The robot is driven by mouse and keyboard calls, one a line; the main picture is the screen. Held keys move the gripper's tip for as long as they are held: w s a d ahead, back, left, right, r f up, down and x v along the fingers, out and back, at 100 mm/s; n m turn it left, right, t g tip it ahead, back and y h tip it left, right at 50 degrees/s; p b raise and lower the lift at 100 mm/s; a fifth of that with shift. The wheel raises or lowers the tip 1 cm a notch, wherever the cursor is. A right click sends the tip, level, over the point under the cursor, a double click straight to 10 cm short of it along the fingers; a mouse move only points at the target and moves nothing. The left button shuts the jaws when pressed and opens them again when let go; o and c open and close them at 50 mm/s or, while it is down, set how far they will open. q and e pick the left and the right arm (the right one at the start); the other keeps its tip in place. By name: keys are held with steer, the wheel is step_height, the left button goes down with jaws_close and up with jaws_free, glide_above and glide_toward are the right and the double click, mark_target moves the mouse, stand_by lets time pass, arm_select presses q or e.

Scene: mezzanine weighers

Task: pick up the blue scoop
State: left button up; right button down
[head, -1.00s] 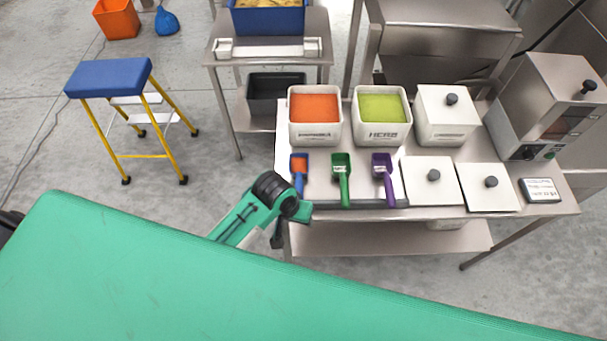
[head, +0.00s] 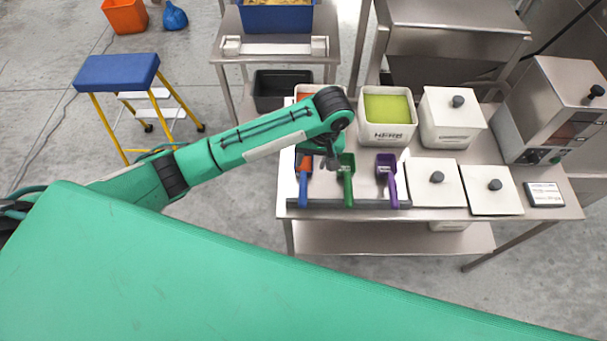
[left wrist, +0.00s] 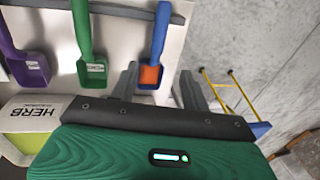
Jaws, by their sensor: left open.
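The blue scoop (head: 304,192) lies at the left end of the row of scoops on the steel table, handle toward the front. Its bowl has an orange patch. My left gripper (head: 331,160) is over the table beside and above the scoops, partly hidden by its own wrist. In the left wrist view, the open left gripper (left wrist: 158,72) has its fingers on either side of the blue scoop (left wrist: 159,38) as seen from above, and it holds nothing. Whether the fingers are level with the scoop I cannot tell. My right gripper is not in view.
A green scoop (head: 347,188) and a purple scoop (head: 388,180) lie to the right. A dark bar (head: 340,204) runs along the front under the handles. Bins, including the herb bin (head: 388,133), stand behind. White lids (head: 437,184) lie to the right.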

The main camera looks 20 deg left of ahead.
mark_target(304, 183)
arm_select(q)
steer(key=f, duration=0.2)
steer(key=a+f+p, duration=0.1)
steer(key=f, duration=0.4)
steer(key=shift+s+a+f+p, duration=0.2)
steer(key=shift+a+f+p, duration=0.05)
steer(key=shift+f+p, duration=0.45)
steer(key=shift+f, duration=0.15)
steer(key=shift+s+a+f+p, duration=0.15)
steer(key=shift+f+p, duration=0.3)
steer(key=shift+f, duration=0.7)
steer(key=shift+a+f+p, duration=0.2)
steer(key=shift+f+p, duration=0.2)
steer(key=shift+f, duration=0.75)
jaws_close()
steer(key=shift+r, duration=0.2)
